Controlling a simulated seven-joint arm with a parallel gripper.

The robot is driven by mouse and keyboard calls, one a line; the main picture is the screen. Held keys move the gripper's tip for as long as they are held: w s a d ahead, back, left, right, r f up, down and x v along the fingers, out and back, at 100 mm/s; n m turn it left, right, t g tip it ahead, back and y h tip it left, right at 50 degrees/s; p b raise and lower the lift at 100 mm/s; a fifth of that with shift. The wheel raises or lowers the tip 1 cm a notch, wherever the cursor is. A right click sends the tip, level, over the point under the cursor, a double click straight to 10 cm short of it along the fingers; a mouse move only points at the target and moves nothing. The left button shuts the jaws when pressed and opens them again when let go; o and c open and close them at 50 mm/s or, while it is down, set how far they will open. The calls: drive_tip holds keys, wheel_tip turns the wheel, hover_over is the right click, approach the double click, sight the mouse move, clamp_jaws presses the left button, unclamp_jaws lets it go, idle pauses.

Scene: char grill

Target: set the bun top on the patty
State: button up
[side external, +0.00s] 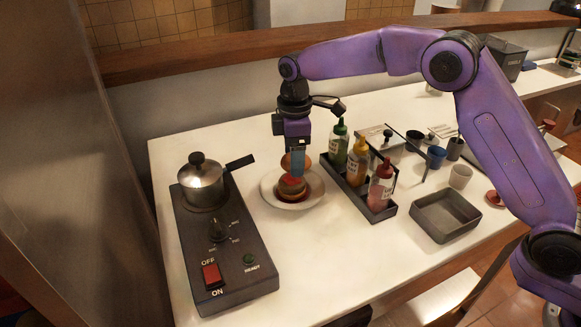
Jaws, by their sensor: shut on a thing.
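A white plate (318,194) on the counter holds a small round stack with a red layer (291,180) on top and a brown layer (292,193) below it, which looks like the patty. My gripper (297,171) points down over the stack, its blue fingers shut on the orange-brown bun top (286,162). The fingers hide part of the bun top. It is held just above the stack; whether it touches the red layer cannot be told from this angle.
A dark caddy (372,205) with green, yellow and red bottles stands close right of the plate. A hot-plate unit (232,262) with a lidded pot (203,186) stands to the left. An empty grey tray (445,215) lies further right. The front counter is clear.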

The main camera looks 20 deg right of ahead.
sight(290, 179)
drive_tip(key=shift+w+a+f, duration=0.2)
drive_tip(key=shift+w+f, duration=0.25)
drive_tip(key=shift+f, duration=1.7)
drive_tip(key=shift+f, duration=0.15)
drive_tip(key=o, duration=1)
wheel_tip(290, 179, up, 12)
drive_tip(key=shift+f, duration=0.2)
drive_tip(key=shift+r, duration=0.4)
